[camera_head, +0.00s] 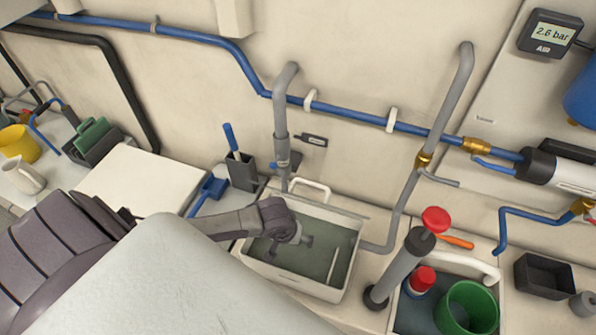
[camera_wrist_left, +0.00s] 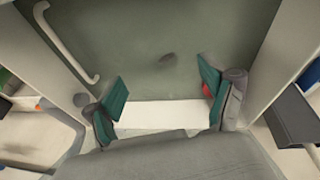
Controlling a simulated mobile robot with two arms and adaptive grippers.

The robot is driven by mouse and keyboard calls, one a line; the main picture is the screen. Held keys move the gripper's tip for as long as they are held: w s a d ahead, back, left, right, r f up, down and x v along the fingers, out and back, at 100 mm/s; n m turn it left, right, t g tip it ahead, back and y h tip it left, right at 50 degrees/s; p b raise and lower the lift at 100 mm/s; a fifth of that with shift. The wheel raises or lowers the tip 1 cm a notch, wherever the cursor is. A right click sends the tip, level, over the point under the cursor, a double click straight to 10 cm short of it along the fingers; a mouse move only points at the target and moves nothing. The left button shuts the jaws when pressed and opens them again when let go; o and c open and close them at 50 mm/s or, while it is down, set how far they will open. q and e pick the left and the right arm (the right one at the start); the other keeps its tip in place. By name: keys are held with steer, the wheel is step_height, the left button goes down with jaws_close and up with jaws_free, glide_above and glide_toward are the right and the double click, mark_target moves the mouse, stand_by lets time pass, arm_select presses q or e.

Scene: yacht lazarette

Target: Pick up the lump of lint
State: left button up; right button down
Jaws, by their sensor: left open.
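A small dark grey lump, which looks like the lint (camera_wrist_left: 168,57), lies on the grey-green floor of the white basin (camera_wrist_left: 265,55) in the left wrist view. My left gripper (camera_wrist_left: 162,95) is open, its teal pads spread wide with nothing between them. The lump lies beyond the fingertips, roughly midway between them and apart from both. In the head view my left gripper (camera_head: 290,243) reaches down over the white basin (camera_head: 255,268). I cannot make out the lump there; my arm covers part of the basin. My right gripper is not in view.
A white bar (camera_wrist_left: 66,42) runs along one side of the basin. Grey pipes (camera_head: 405,205) rise behind and beside it. A grey hand pump (camera_head: 398,270) with a red knob stands to the right, by a bin with a green cup (camera_head: 470,305). A white board (camera_head: 140,183) lies left.

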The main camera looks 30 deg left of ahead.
mark_target(297, 247)
arm_select(q)
steer(key=shift+w+f, duration=0.25)
steer(key=shift+f, duration=0.1)
steer(key=shift+p+x, duration=0.55)
steer(key=shift+x, duration=0.5)
steer(key=shift+s+x, duration=0.2)
steer(key=shift+x, duration=0.95)
steer(key=shift+w+a+f, duration=0.1)
steer(key=shift+w+f, duration=0.05)
steer(key=shift+f, duration=0.35)
steer(key=shift+c, duration=0.8)
steer(key=c, duration=1.1)
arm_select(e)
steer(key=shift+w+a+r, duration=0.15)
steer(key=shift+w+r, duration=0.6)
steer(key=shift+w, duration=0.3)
